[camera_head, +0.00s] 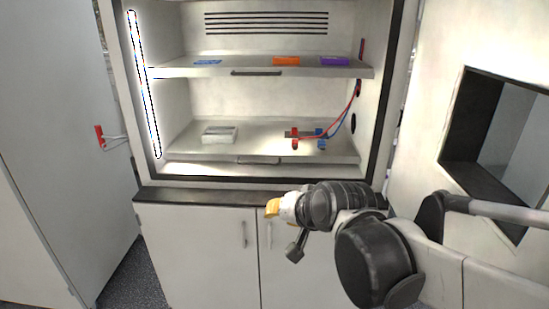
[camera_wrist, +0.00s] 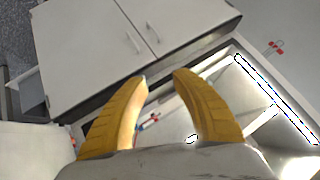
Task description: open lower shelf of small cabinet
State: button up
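The small cabinet (camera_head: 190,185) stands open at the front, with a lit strip on its left inner wall. Its lower shelf (camera_head: 220,150) is a pale board with a small handle (camera_head: 258,161) on its front edge. A grey-white block (camera_head: 220,134) and red and blue clips (camera_head: 296,140) lie on that shelf. My gripper (camera_head: 272,207) is in front of and below the shelf handle, apart from it. In the wrist view my gripper (camera_wrist: 161,77) has two yellow fingers spread apart with nothing held between them. The shelf handle cannot be made out there.
An upper shelf (camera_head: 180,70) with its own handle (camera_head: 256,73) holds blue, orange and purple pieces. Closed cupboard doors (camera_head: 200,245) with upright handles are below a dark ledge (camera_head: 165,194). A red-handled side panel (camera_head: 50,130) is at left. Red and blue cables hang at the cabinet's right.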

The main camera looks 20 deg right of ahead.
jog(key=w+m+t+b, duration=0.1)
jog(key=w+m+t, duration=0.35)
jog(key=w, duration=1.35)
jog(key=m+t, duration=0.2)
jog(key=m, duration=0.7)
send_near(258, 163)
jog(key=w+b, duration=0.1)
jog(key=w, duration=0.2)
jog(key=w+f+b, duration=0.1)
jog(key=w, duration=0.3)
jog(key=w+f+b, duration=0.1)
jog(key=w, duration=0.2)
jog(key=shift+w+a+b, duration=0.15)
jog(key=shift+a+b, duration=0.2)
jog(key=shift+b, duration=0.05)
grip_shut()
